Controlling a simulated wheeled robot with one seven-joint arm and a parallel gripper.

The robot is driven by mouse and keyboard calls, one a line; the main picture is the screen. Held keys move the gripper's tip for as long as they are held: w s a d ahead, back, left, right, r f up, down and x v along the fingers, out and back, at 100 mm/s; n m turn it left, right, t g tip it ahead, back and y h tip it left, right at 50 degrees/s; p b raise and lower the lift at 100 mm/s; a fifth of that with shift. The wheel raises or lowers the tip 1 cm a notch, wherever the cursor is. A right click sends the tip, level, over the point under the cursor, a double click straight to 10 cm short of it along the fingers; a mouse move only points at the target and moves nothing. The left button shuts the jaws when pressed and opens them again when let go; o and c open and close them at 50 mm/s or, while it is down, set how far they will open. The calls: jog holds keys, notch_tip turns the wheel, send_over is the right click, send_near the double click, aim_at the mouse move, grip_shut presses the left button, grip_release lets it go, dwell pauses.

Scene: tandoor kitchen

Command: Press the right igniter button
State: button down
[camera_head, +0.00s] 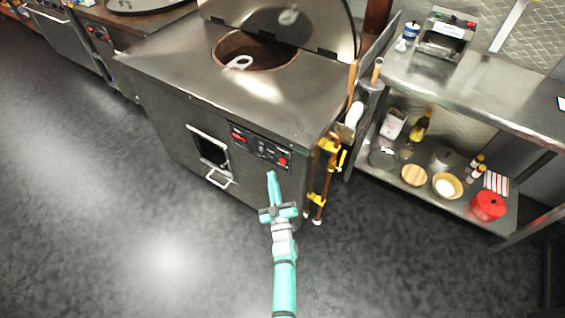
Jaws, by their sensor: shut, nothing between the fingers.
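The tandoor (175,80) is a steel box with a round opening on top and a raised lid. Its front carries a dark control panel (262,147). A red button (282,161) sits at the panel's right end, and another red part (239,137) is at its left end. My gripper (271,176) is shut and empty. In the picture its tip appears just below the panel, slightly left of the right red button. I cannot tell whether it touches the front.
A yellow-handled gas pipe (328,147) stands at the tandoor's right front corner. An open hatch (212,150) with a handle is left of the panel. A steel shelf (470,205) with bowls and bottles is at the right. The floor (110,220) in front is clear.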

jog(key=shift+w+d, duration=0.6)
jog(key=shift+w, duration=0.2)
jog(key=shift+w+d, duration=0.6)
jog(key=shift+w, duration=0.2)
jog(key=shift+w, duration=0.1)
dwell(0.9)
jog(key=shift+w+d, duration=0.2)
jog(key=shift+w, duration=0.1)
jog(key=shift+w+d, duration=0.3)
jog(key=shift+w, duration=0.05)
dwell(1.0)
jog(key=shift+s+a, duration=0.5)
jog(key=shift+s, duration=0.2)
jog(key=shift+s+a, duration=0.75)
jog(key=shift+s, duration=0.3)
jog(key=shift+s+a, duration=0.75)
jog(key=shift+s, duration=0.25)
